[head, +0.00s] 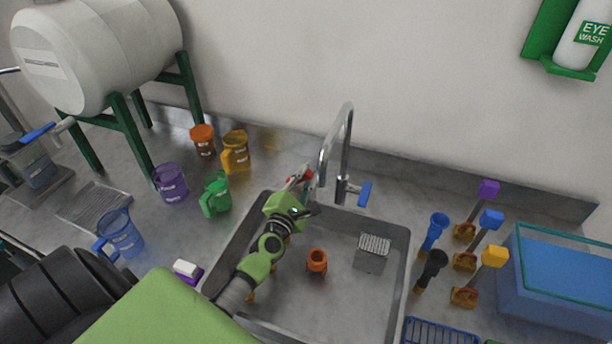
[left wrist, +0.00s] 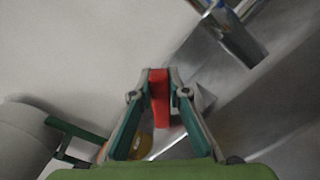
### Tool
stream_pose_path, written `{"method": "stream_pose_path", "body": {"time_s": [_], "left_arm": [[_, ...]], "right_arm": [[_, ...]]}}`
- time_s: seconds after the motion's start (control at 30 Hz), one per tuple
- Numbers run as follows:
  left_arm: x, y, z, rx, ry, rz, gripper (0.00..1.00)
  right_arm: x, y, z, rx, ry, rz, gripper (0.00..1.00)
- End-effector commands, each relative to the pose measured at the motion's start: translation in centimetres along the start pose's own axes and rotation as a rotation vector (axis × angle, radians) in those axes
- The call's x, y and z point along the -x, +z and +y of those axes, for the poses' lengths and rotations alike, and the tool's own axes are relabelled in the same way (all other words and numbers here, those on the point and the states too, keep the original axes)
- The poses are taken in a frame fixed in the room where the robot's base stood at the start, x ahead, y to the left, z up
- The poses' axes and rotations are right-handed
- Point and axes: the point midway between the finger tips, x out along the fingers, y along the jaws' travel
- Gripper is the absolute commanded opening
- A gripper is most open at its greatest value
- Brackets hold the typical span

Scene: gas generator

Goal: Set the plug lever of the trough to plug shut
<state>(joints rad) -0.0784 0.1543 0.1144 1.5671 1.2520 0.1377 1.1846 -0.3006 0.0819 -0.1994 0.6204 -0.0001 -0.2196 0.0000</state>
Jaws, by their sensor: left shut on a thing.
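The trough (head: 405,262) is a grey metal sink set in the counter. A red piece, apparently the plug lever (head: 307,174), shows at its back edge, just left of the faucet's foot. My left gripper (head: 299,180) reaches over the trough from the front left, with its fingers at this red piece. In the left wrist view the red lever (left wrist: 160,96) stands between the two fingertips (left wrist: 160,74), which are closed on it. Its base and the plug itself are hidden, so I cannot tell the plug's position. My right gripper is not in view.
The tall faucet (head: 346,150) with a blue handle (head: 365,194) stands close right of the gripper. An orange cup-like piece (head: 317,261) and a grey grated box (head: 372,253) are in the trough. Several coloured jugs stand left, including a green one (head: 216,194). A blue bin (head: 560,275) stands right.

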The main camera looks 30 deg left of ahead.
Motion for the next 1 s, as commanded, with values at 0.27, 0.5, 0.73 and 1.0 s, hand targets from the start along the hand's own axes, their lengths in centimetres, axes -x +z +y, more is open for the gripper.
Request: {"method": "stream_pose_path", "body": {"time_s": [0.27, 0.5, 0.73, 1.0], "left_arm": [[0.0, 0.0, 0.5, 0.08, 0.0, 0.001, 0.0], [0.0, -0.2, 1.8, 0.255, 0.001, 0.0, 0.0], [0.0, -0.7, 3.2, 0.466, 0.001, 0.0, 0.0], [0.0, -1.6, 4.4, 0.684, 0.001, 0.001, 0.0]], "right_arm": [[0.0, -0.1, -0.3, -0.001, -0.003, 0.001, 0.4], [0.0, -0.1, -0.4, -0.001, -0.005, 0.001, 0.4], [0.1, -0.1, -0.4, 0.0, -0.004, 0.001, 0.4], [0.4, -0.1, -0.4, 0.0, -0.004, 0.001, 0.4]]}}
